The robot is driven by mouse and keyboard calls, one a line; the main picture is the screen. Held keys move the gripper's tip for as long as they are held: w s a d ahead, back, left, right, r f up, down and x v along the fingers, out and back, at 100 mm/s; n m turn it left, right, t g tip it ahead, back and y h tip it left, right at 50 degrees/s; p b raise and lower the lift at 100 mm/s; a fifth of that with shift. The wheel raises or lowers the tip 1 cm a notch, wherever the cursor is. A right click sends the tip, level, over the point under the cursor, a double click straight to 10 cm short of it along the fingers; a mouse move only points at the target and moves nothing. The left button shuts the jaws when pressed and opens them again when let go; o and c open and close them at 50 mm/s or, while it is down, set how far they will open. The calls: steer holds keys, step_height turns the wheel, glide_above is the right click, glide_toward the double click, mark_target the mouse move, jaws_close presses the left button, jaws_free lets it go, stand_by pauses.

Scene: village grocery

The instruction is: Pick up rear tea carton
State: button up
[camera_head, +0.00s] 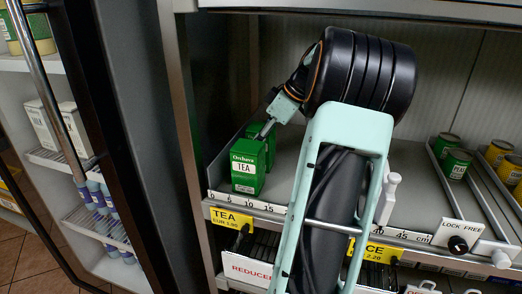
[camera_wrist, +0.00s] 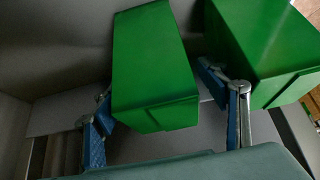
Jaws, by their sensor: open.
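Two green tea cartons stand one behind the other in the left shelf lane. The front carton (camera_head: 244,172) shows a white TEA label, and the rear carton (camera_head: 271,146) is partly hidden behind it. In the wrist view, the rear carton (camera_wrist: 153,65) lies between the two blue-padded fingers of my open gripper (camera_wrist: 165,118). One finger is at its left, the other in the gap before the front carton (camera_wrist: 262,45) at right. I cannot tell whether the fingers touch either carton. In the head view, my gripper (camera_head: 266,130) is just above the rear carton, partly hidden.
A lane divider (camera_head: 222,150) runs left of the cartons. A yellow TEA price tag (camera_head: 231,218) hangs on the front rail. The shelf right of the cartons is bare behind my arm. Green cans (camera_head: 456,163) and yellow cans stand at far right.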

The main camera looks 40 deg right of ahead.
steer(key=b+x, duration=0.1)
steer(key=x, duration=0.2)
steer(key=shift+w+f, duration=0.1)
steer(key=shift+f, duration=0.35)
steer(key=shift+c, duration=0.5)
steer(key=c, duration=1.1)
